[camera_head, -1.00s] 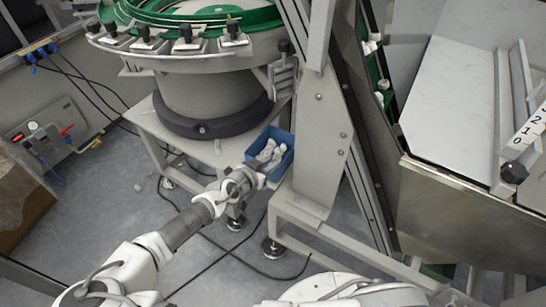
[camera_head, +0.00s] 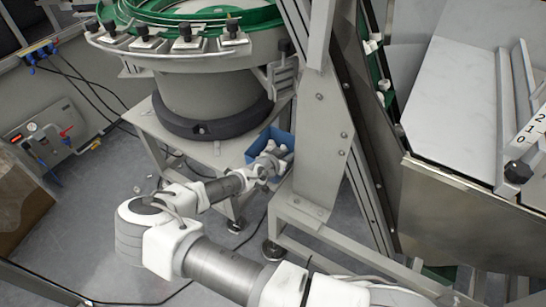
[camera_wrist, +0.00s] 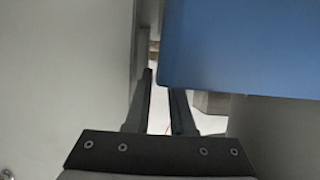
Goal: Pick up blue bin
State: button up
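The blue bin (camera_head: 284,137) sits beside the metal post, by the feeder's table; my arm hides much of it in the head view. In the wrist view its plain blue side (camera_wrist: 240,45) fills the upper right. My gripper (camera_head: 272,158) is at the bin in the head view, where its fingers are hard to make out. In the wrist view my gripper (camera_wrist: 163,82) shows two dark fingers with a gap between them. The left finger is left of the bin's edge; the bin hides the right finger's tip. Contact cannot be told.
The bowl feeder (camera_head: 200,85) with a green rim stands behind on a light table (camera_head: 150,122). A thick metal post (camera_head: 322,140) rises close right of the bin. Cables lie on the grey floor. Pale surfaces flank my gripper closely in the wrist view.

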aim_at(292, 162)
jog(key=x, duration=0.4)
jog(key=shift+d, duration=0.15)
grip_shut()
dwell(1.2)
